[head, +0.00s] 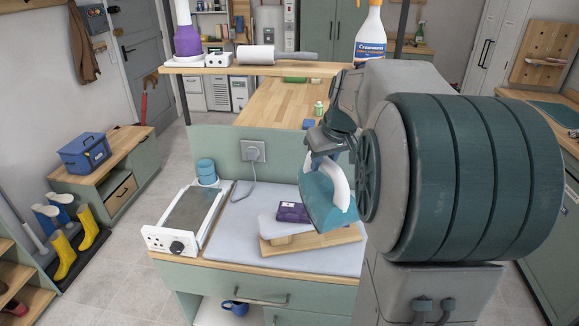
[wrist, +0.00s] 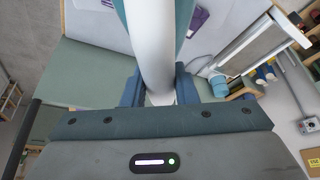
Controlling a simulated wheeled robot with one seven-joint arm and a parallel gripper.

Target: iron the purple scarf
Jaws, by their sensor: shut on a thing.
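My gripper (wrist: 160,92) is shut on the white handle (wrist: 150,35) of the teal iron (head: 318,195). The iron is tilted in the head view, just right of the scarf and overlapping its right edge. I cannot tell whether it touches anything below. My gripper hides part of the handle.
The small wooden board (head: 320,241) with a grey pad lies at the front of the surface. A cord runs from the wall socket (head: 253,151).

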